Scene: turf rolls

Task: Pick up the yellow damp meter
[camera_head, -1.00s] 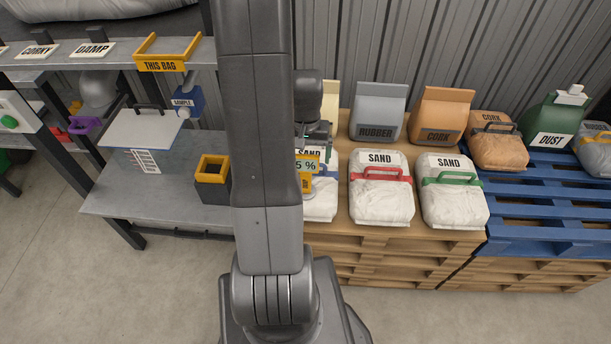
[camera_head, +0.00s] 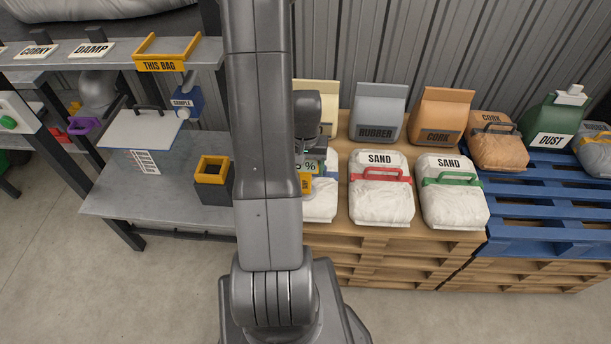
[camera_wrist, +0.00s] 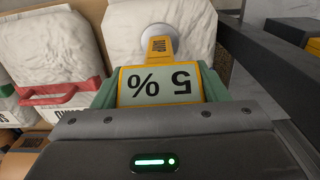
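The yellow damp meter (camera_wrist: 160,85) shows upside down in the wrist view, its display reading 5 %. A yellow neck runs from it to a pale round disc near a white sand bag; I cannot tell whether the disc touches the bag. My gripper (camera_wrist: 160,88) has its green finger pads against both sides of the meter and is shut on it. In the head view the meter (camera_head: 305,183) shows as a small yellow patch beside my arm, partly hidden by it, in front of the leftmost sand bag (camera_head: 320,205).
White sand bags with red (camera_head: 381,188) and green (camera_head: 452,190) handles stand on the wooden pallet (camera_head: 400,240). Rubber (camera_head: 377,110) and cork (camera_head: 440,115) bags stand behind. A yellow-rimmed dark box (camera_head: 213,192) is on the grey bench (camera_head: 130,205) at left. A blue pallet (camera_head: 540,215) is at right.

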